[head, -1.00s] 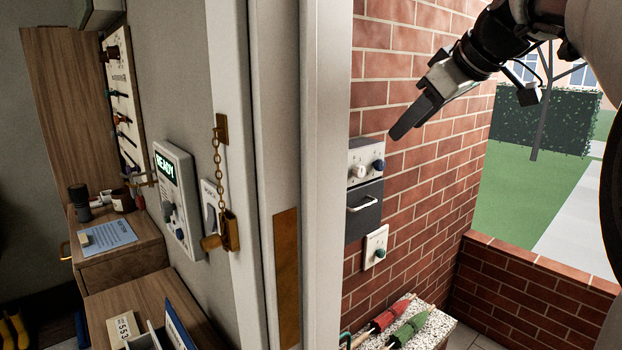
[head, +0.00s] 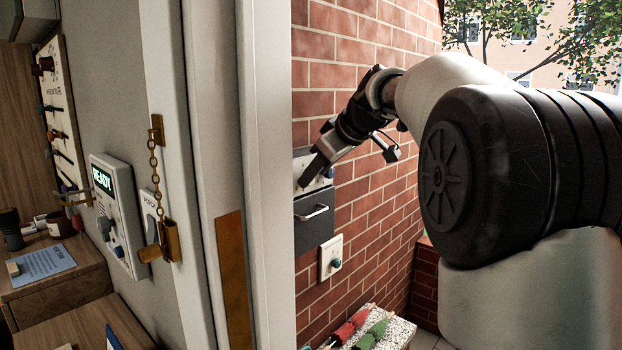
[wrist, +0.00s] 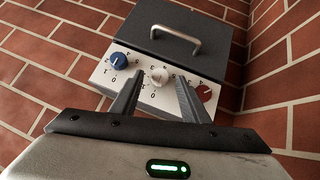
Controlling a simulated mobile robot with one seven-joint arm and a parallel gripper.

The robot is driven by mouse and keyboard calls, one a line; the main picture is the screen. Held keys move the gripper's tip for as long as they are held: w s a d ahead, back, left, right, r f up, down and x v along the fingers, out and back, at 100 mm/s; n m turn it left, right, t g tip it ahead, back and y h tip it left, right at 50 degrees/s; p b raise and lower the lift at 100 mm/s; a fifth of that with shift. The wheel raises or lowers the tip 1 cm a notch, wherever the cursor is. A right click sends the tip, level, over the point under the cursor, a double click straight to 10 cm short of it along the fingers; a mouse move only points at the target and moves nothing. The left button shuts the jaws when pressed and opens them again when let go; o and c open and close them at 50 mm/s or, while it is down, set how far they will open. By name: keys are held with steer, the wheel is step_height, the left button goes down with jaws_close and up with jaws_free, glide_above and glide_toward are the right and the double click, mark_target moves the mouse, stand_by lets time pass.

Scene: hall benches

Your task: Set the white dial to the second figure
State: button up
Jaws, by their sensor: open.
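The white dial (wrist: 158,76) shows in the wrist view on a white panel (wrist: 139,91), between a blue dial (wrist: 118,58) and a red dial (wrist: 204,93). Small dark figures are printed around the dials; I cannot read clearly which one the white dial points to. My gripper (wrist: 158,88) is open, its two dark fingers reaching toward the panel on either side of the white dial. I cannot tell whether they touch it. In the head view my gripper (head: 308,180) covers most of the panel and hides the white dial.
A dark box front with a metal handle (wrist: 176,37) adjoins the dial panel. In the head view a plate with a green knob (head: 330,258) is below it on the brick wall. The door frame (head: 268,160) stands left of my arm. Umbrellas (head: 352,325) lie on a speckled ledge below.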

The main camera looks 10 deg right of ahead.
steer(key=shift+w+a+f, duration=0.2)
steer(key=shift+w+f, duration=0.3)
jaws_close()
steer(key=shift+r, duration=0.1)
steer(key=shift+p, duration=0.4)
